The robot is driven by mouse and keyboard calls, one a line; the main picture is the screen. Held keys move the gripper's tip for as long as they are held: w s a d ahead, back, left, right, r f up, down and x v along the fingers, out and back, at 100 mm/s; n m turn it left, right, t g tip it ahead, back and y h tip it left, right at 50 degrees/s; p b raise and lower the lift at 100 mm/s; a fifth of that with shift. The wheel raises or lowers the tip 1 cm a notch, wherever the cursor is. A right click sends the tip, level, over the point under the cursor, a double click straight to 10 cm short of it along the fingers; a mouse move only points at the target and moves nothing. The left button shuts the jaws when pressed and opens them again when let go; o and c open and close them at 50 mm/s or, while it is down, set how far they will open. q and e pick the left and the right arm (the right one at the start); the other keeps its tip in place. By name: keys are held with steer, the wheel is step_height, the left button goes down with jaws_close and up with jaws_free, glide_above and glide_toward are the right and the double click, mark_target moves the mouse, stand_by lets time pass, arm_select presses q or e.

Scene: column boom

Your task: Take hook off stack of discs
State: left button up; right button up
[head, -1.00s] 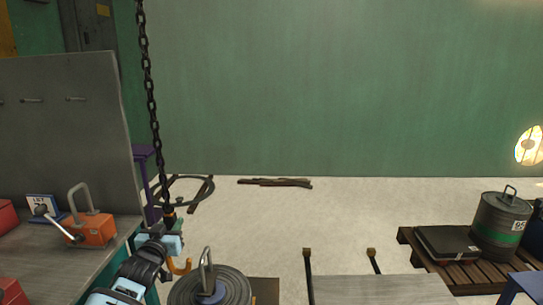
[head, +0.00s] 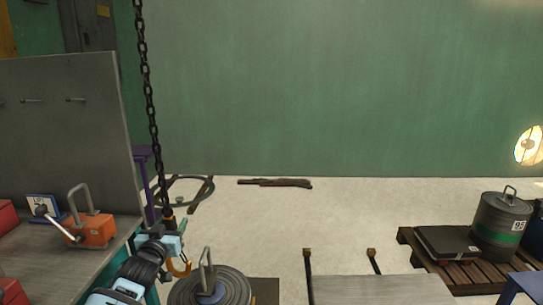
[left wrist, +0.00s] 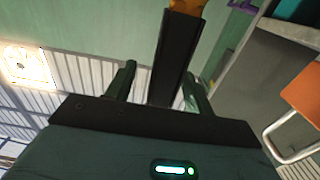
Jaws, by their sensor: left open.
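The orange hook (head: 181,268) hangs at the bottom of a dark chain (head: 150,95). The stack of dark discs (head: 238,288) is at the bottom of the head view, with a tall metal loop (head: 206,258) on its blue-grey centre. The hook shows just left of the loop, with a small gap in the picture. My left gripper (head: 174,241) is open at the hook's upper part, below the chain; it partly hides the hook. In the left wrist view, a dark bar with an orange end (left wrist: 188,6) lies between my fingers. My right gripper is not in view.
An orange weight (head: 90,230) with a handle stands on the workbench (head: 118,238) at left. A pallet (head: 462,275) at right carries a grey drum (head: 500,225) and a dark flat block (head: 447,243). Open floor lies behind the discs.

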arm_select(q)
steer(key=s+p, duration=0.1)
steer(key=s, duration=0.2)
steer(key=shift+s+r, duration=0.2)
steer(key=s, duration=0.3)
steer(key=shift+a, duration=0.15)
steer(key=s+d+f+m+g+h+p, duration=0.1)
steer(key=s+d+f+g+p, duration=0.15)
steer(key=s+f, duration=0.9)
steer(key=s+d+f+g+p, duration=0.1)
steer(key=s+d+f+g, duration=0.15)
steer(key=s+f, duration=0.85)
steer(key=s+d+g+p, duration=0.3)
steer(key=s+g, duration=0.1)
steer(key=s, duration=2.8)
steer(key=shift+d+f+m, duration=0.2)
steer(key=shift+m, duration=0.1)
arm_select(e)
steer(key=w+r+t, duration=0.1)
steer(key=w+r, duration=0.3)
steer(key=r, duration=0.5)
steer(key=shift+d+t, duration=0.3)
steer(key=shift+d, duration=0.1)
arm_select(q)
steer(key=shift+s, duration=0.1)
steer(key=shift+c, duration=0.3)
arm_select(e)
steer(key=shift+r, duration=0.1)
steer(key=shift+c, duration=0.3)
